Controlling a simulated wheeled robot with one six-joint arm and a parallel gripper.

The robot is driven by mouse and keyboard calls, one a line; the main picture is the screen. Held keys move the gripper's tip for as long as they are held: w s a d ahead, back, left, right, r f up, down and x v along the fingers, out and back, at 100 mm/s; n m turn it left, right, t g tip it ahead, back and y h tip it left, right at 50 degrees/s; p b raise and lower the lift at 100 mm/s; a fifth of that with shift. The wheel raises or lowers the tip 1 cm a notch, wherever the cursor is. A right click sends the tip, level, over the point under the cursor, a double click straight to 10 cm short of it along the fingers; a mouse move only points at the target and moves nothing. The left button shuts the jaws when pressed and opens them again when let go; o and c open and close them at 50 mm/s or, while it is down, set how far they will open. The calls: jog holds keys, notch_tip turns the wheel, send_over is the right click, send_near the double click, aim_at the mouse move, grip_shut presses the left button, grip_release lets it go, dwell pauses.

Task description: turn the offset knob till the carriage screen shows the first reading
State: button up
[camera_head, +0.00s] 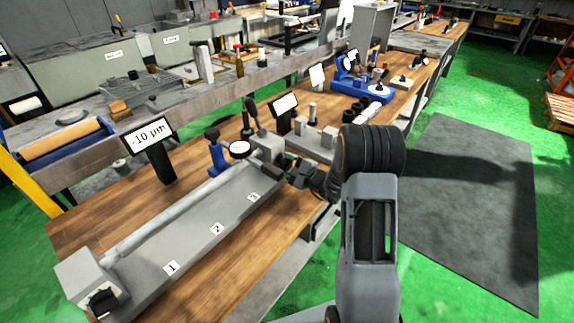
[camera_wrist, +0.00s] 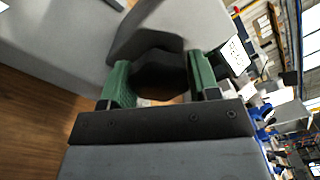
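A dark faceted knob (camera_wrist: 160,75), which I take to be the offset knob, stands out from a grey block (camera_wrist: 180,22) in the wrist view. My gripper (camera_wrist: 160,80) has its green fingers on both sides of it, with no clear gap, so they appear shut on it. In the head view my gripper (camera_head: 288,178) is at the grey carriage block (camera_head: 268,149) and hides the knob. A black-framed screen (camera_head: 150,137) on a post reads -10 µm. Another screen (camera_head: 285,103) stands behind the block, its text too small to read.
A long grey bed (camera_head: 190,240) marked 1, 2, 3 carries a pale bar (camera_head: 170,215). A dial gauge (camera_head: 240,148) stands by the bar's far end. A left end block (camera_head: 88,272) has a black knob (camera_head: 102,301). A blue instrument (camera_head: 360,85) stands farther back.

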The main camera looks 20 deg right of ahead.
jog(key=c, duration=0.5)
jog(key=shift+m, duration=0.3)
jog(key=shift+f+m+b, duration=0.1)
jog(key=shift+m+b, duration=0.35)
jog(key=shift+m, duration=0.55)
jog(key=m, duration=0.3)
jog(key=shift+m, duration=0.3)
jog(key=m, duration=0.5)
jog(key=shift+s+a, duration=0.1)
jog(key=shift+m+p, duration=1)
jog(key=shift+m, duration=1.4)
